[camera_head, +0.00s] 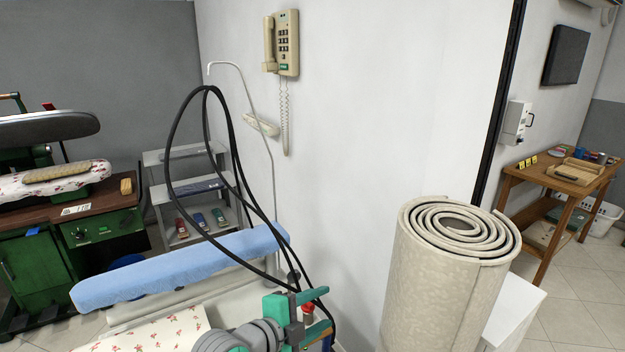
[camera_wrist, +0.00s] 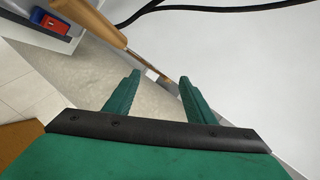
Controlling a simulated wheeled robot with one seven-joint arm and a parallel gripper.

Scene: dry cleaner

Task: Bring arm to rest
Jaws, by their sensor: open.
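My gripper (camera_head: 318,311) is at the bottom centre of the head view, low in front of the white wall and beside the blue padded board. Its green fingers also show in the wrist view (camera_wrist: 160,84), spread apart with nothing held between them. A small red-topped thing (camera_head: 308,312) shows by the fingers in the head view; I cannot tell whether it touches them. In the wrist view a tool with a wooden handle (camera_wrist: 95,22) lies beyond the fingertips, its metal part partly behind them.
A blue padded board (camera_head: 180,265) and a flowered cover (camera_head: 160,335) are close on the left. Black cables (camera_head: 172,135) loop above my gripper. A large rolled mat (camera_head: 440,280) stands at right. A phone (camera_head: 287,45) hangs on the wall. A wooden table (camera_head: 560,180) is far right.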

